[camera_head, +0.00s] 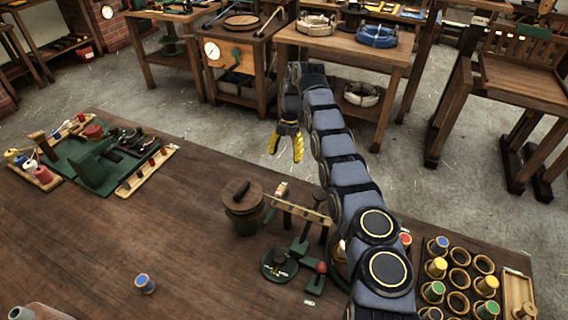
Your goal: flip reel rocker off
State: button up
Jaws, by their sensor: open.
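My gripper (286,146) has yellow fingertips and hangs open and empty. It appears high, beyond the workbench's far edge in the picture, with bare floor behind it. On the bench below stands a dark green device (282,264) with a round base, upright posts and a red ball knob (321,267). A small pale label (309,302) lies in front of it. My arm hides part of what stands just right of this device. I cannot make out a reel rocker or its position.
A green tool board (68,160) lies at far left. A rack of rings and spools (459,281) is at right. The bench's left middle is clear.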

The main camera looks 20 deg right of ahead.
aim_at(281, 188)
jog(key=shift+r, duration=0.3)
jog(key=o, duration=0.7)
jog(key=f+m, duration=0.1)
jog(key=m, duration=0.5)
jog(key=s+a+f+m+t+h, duration=0.1)
jog(key=m, duration=0.5)
jog(key=s+f+m, duration=0.1)
jog(key=m, duration=0.4)
jog(key=shift+a+f+m+t+h, duration=0.15)
jog(key=shift+a+m+t+h, duration=0.25)
jog(key=shift+f, duration=3.9)
